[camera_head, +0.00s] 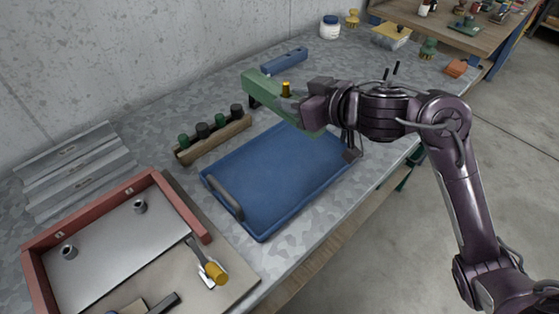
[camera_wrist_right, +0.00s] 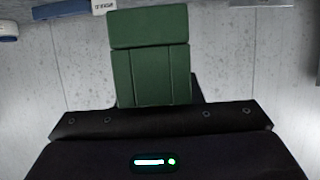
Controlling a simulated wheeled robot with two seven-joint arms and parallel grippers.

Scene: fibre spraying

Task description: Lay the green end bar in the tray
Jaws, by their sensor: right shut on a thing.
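The green end bar (camera_head: 259,83) is held by my right gripper (camera_head: 298,103) above the far end of the blue tray. The green bar also fills the middle of the right wrist view (camera_wrist_right: 150,62). My right gripper is shut on it, and the fingers are partly hidden by the bar and the wrist. The blue tray (camera_head: 270,190) lies on the metal bench with an empty floor and a grey handle at its near left end. Its far right end is partly hidden by my right arm. My left gripper is not in view.
A wooden rack with several dark and green knobs (camera_head: 214,138) stands left of the tray. A red-framed mould (camera_head: 190,214) is at the near left. A blue tool (camera_head: 284,61) lies behind the bar. A white jar (camera_head: 329,28) and an orange block (camera_head: 456,68) stand farther back.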

